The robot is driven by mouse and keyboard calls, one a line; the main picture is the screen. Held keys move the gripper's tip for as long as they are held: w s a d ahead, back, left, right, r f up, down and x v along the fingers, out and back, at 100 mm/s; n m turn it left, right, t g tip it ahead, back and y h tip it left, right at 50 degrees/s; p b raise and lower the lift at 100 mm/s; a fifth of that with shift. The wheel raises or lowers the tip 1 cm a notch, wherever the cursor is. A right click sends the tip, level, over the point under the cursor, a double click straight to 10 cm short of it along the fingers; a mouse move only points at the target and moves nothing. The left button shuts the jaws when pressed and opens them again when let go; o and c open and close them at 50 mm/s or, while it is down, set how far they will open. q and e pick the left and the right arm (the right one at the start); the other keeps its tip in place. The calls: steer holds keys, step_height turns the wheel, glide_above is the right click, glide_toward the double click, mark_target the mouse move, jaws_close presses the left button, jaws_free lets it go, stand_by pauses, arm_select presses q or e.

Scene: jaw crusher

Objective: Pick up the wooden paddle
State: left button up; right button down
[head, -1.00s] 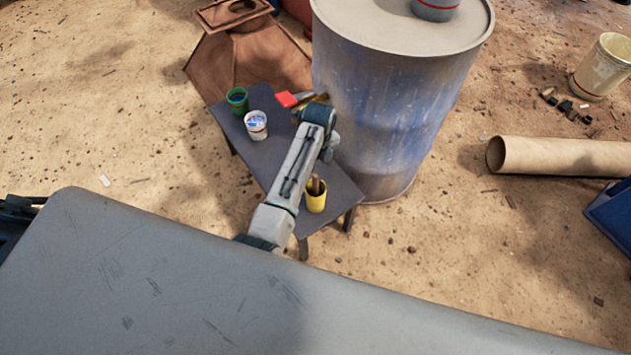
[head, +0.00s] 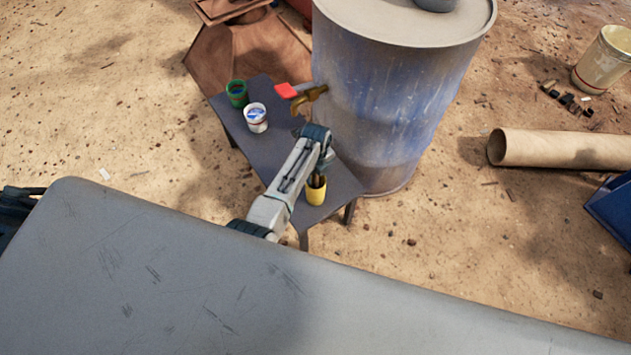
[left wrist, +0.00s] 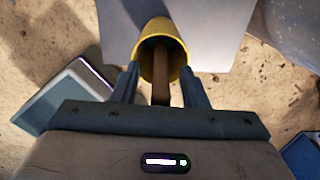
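The wooden paddle (left wrist: 161,78) stands in a yellow cup (head: 315,194) at the near right end of the small dark table (head: 258,155). In the left wrist view the yellow cup (left wrist: 178,58) shows with its mouth toward the camera, and the brown handle comes out toward me. My left gripper (left wrist: 160,68) is open, with one finger on each side of the handle and gaps between. The fingertips are close to the cup's rim. In the head view my wrist mostly hides the gripper and paddle. My right gripper is not in view.
A big blue drum (head: 395,110) with a brass tap (head: 308,98) and red handle (head: 287,91) stands right behind the table. A white cup (head: 256,118) and a green cup (head: 237,94) stand at its far left. A cardboard tube (head: 560,150) lies right.

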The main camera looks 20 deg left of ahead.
arm_select(q)
jaws_close()
steer(key=shift+r, duration=0.1)
